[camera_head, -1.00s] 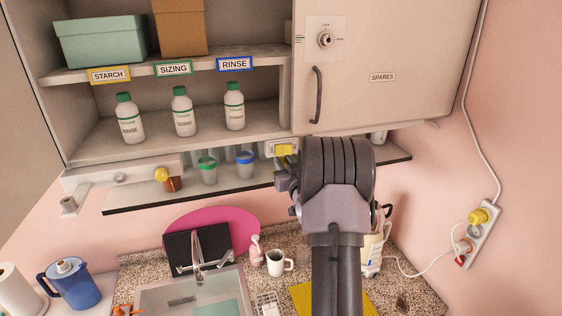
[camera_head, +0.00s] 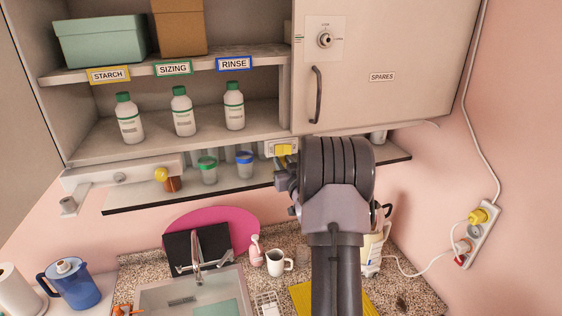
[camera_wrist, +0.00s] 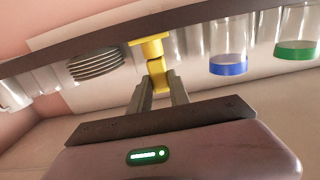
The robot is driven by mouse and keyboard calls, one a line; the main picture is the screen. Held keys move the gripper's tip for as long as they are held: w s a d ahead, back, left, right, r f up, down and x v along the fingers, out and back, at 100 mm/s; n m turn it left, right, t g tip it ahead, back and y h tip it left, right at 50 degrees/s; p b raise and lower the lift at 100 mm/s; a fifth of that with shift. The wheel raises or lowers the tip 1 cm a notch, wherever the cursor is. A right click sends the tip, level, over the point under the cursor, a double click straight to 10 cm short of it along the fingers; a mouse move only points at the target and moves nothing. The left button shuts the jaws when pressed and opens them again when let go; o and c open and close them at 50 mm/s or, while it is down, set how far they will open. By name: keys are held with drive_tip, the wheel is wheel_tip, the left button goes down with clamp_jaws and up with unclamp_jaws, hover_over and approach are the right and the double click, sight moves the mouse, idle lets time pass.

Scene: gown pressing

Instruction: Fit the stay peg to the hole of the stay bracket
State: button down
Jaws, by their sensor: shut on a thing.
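My gripper (camera_wrist: 158,82) is shut on a yellow piece (camera_wrist: 157,72), which I take to be the stay peg, in the wrist view. A wider yellow part (camera_wrist: 149,47) lies just beyond it, close to the dark edge above. I cannot tell whether the two are one piece. In the head view, yellow (camera_head: 284,150) shows at the end of my arm, in front of a pale plate (camera_head: 270,147) under the cabinet, possibly the stay bracket. My wrist hides most of this spot. The hole is not visible, and I cannot tell whether the peg is in it.
A narrow shelf (camera_head: 135,204) under the cabinet holds cups with green (camera_head: 208,163) and blue (camera_head: 244,158) bands, close to the left of my wrist. The cabinet door (camera_head: 400,55) is shut above. A sink (camera_head: 160,297) lies below.

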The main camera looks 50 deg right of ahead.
drive_tip(key=shift+r, duration=0.6)
drive_tip(key=s+a+r+b, duration=0.2)
drive_tip(key=a, duration=0.5)
drive_tip(key=s+a+r+b, duration=0.2)
drive_tip(key=a+b, duration=0.1)
drive_tip(key=a, duration=0.5)
drive_tip(key=shift+a, duration=0.2)
drive_tip(key=c, duration=2.1)
unclamp_jaws()
drive_tip(key=shift+s+f, duration=0.1)
clamp_jaws()
